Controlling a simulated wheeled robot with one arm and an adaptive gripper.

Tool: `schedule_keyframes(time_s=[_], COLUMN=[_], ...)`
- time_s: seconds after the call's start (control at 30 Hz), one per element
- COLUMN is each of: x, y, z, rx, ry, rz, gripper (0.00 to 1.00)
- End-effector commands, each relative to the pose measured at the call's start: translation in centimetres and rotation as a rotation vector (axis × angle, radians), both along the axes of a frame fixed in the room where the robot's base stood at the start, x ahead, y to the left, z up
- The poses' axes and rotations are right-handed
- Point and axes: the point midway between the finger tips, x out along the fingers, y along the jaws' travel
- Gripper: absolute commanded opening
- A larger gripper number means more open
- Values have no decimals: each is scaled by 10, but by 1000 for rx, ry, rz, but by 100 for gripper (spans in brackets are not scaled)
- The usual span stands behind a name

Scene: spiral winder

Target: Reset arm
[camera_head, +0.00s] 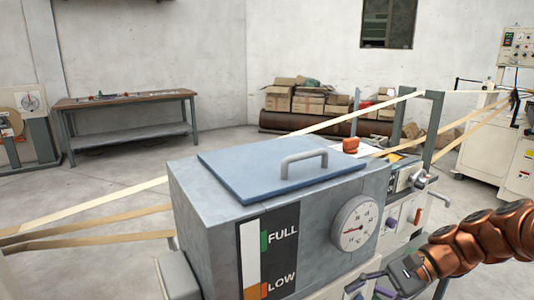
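My arm is copper-coloured and comes in from the right edge. My gripper (372,284) is at its end, low in the picture, in front of the machine's lower right part. One grey finger points left; the other is small and partly cut off by the bottom edge, so I cannot tell how far apart they are. I see nothing clearly held. The grey machine box (205,215) stands in the middle. Its blue lid (245,165) is down and has a grey handle (304,157). A round dial (356,223) and a FULL/LOW level gauge (265,255) are on its front.
Tan strips (90,202) run across the machine from left to right. A control panel with levers (403,215) is close to my arm. A workbench (125,110) and stacked cardboard boxes (309,98) stand at the back. The floor between is clear.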

Motion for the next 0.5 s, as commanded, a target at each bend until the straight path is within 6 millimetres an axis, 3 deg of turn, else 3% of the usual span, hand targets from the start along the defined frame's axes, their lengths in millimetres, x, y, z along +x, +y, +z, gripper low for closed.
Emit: schedule_keyframes(time_s=[0.03, 0.2, 0.5], x=[-10, -45, -108], y=[12, 42, 66], z=[18, 45, 83], rx=[-36, -156, -371], ry=[-21, -96, -231], rz=[48, 197, 444], gripper=[49, 49, 49])
